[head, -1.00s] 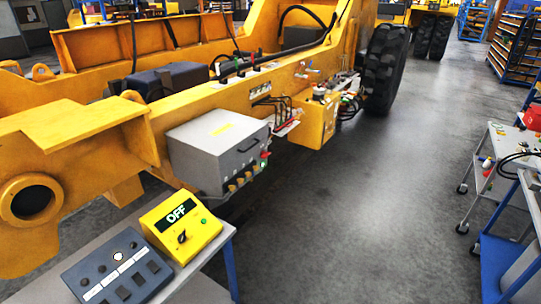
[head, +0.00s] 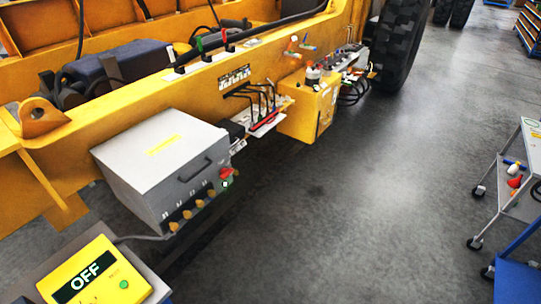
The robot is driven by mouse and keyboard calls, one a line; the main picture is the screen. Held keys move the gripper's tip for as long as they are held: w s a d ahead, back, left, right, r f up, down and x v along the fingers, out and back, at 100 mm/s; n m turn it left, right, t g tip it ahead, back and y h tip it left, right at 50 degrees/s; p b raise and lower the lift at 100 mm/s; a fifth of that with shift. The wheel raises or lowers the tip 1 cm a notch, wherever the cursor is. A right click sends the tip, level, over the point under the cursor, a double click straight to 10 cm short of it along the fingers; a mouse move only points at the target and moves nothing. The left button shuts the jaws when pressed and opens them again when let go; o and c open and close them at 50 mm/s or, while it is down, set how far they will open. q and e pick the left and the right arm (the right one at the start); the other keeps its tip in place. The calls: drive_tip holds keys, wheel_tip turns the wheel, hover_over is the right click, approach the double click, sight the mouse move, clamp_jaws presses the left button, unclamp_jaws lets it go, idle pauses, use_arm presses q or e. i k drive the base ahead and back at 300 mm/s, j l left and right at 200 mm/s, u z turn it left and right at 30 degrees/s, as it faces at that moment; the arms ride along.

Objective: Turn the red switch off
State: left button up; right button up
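A small red switch (head: 226,172) sits at the right end of the front face of a grey metal box (head: 150,150). A green-lit button (head: 225,185) is just below it. The red switch's exact setting is too small to tell. The grey box is fixed beside a yellow machine frame and has a dark handle and a row of brass-coloured fittings. A yellow control box (head: 128,266) marked "OFF" stands at the bottom left, with a green button; its lower part is cut off by the picture edge. Neither of my grippers is in view.
The yellow frame (head: 75,155) runs along the left to a large black tyre (head: 400,45). A yellow box (head: 312,108) with cables and small coloured levers juts from it. The grey floor (head: 350,210) is clear between the frame and a cart (head: 518,200) at the right.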

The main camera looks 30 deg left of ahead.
sight(225, 174)
drive_tip(key=i+l+u, duration=0.1)
drive_tip(key=i+u, duration=0.2)
drive_tip(key=i, duration=0.2)
drive_tip(key=i+l+u, duration=0.2)
drive_tip(key=i+u, duration=0.15)
drive_tip(key=i, duration=0.2)
